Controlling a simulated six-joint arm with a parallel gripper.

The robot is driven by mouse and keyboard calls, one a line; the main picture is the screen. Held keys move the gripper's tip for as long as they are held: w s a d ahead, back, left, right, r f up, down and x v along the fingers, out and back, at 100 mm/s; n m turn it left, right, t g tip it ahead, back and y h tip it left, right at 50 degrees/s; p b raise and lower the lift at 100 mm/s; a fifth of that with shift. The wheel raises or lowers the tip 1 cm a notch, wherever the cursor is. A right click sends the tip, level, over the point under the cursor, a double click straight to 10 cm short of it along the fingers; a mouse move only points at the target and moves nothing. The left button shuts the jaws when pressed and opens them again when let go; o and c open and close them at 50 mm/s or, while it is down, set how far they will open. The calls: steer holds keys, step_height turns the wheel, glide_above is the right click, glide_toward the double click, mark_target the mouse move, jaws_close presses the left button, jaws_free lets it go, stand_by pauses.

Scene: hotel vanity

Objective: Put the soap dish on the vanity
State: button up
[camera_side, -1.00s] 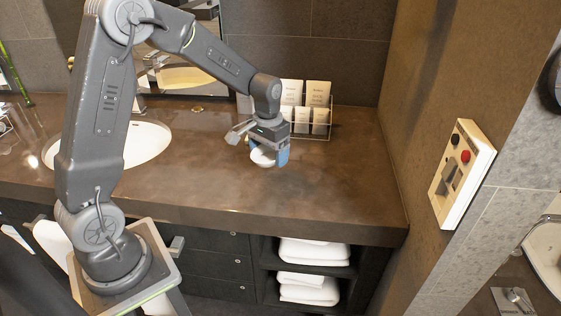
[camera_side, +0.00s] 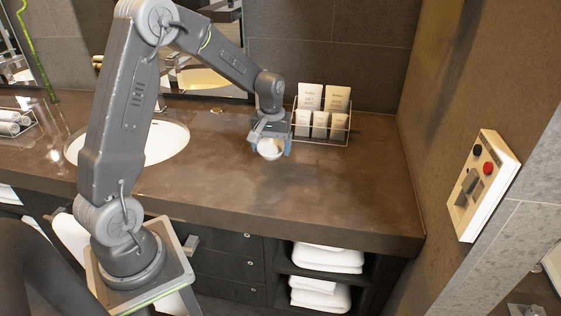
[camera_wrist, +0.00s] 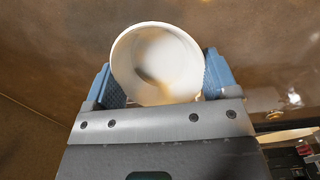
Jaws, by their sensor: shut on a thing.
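The soap dish (camera_side: 270,149) is a small round white dish between the blue fingers of my gripper (camera_side: 271,148). In the wrist view the dish (camera_wrist: 158,62) shows its hollow inside, and a blue finger of my gripper (camera_wrist: 160,85) presses on each side of it. The dish is held over the brown vanity top (camera_side: 310,190), in front of the amenity rack. I cannot tell whether its underside touches the surface.
A wire rack (camera_side: 322,126) with white cards and packets stands just behind and right of my gripper. The sink (camera_side: 160,142) is to the left. The vanity top in front and to the right is clear. A wall panel (camera_side: 482,185) is at the right.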

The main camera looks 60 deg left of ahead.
mark_target(280, 170)
steer(key=shift+w+d+f, duration=0.75)
steer(key=shift+w, duration=0.1)
steer(key=shift+f, duration=1.85)
steer(key=shift+f, duration=0.15)
steer(key=o, duration=0.9)
